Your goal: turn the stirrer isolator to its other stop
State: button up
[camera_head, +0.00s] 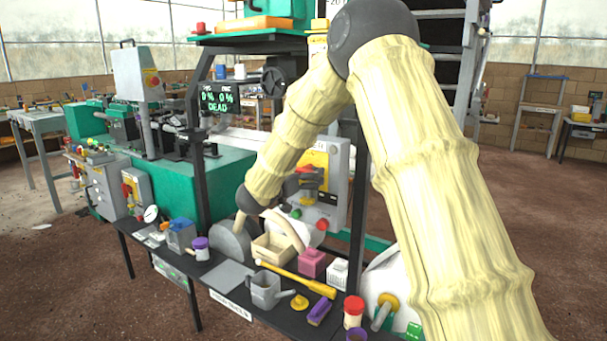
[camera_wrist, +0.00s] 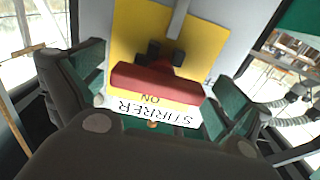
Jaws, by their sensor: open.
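The stirrer isolator has a red bar handle (camera_wrist: 158,83) on a yellow plate (camera_wrist: 205,45). In the wrist view the handle lies nearly level across the picture, tilted slightly. An "ON" mark and a white STIRRER label (camera_wrist: 150,112) are upside down beside it. My gripper (camera_wrist: 165,88) is open, with one green-padded finger on each side of the handle and gaps between. In the head view the isolator's yellow plate (camera_head: 319,158) is on a grey box, partly hidden by my gripper and arm.
Green and red buttons sit low on the grey box (camera_head: 331,212). The black bench below holds a wooden tray (camera_head: 273,248), a yellow-handled tool (camera_head: 300,279), a grey jug (camera_head: 265,291) and pink and white blocks. A dark post (camera_head: 358,200) stands right of the box.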

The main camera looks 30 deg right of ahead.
jog(key=c, duration=1)
jog(key=shift+m, duration=0.3)
jog(key=m+b, duration=0.1)
jog(key=m, duration=0.2)
jog(key=shift+f+m, duration=0.15)
jog(key=shift+m, duration=0.25)
jog(key=m+b, duration=0.2)
jog(key=m, duration=0.2)
jog(key=m+b, duration=0.3)
jog(key=m, duration=0.2)
jog(key=shift+f, duration=0.15)
jog(key=shift+m+b, duration=2)
jog(key=shift+m, duration=0.2)
jog(key=shift+r, duration=0.2)
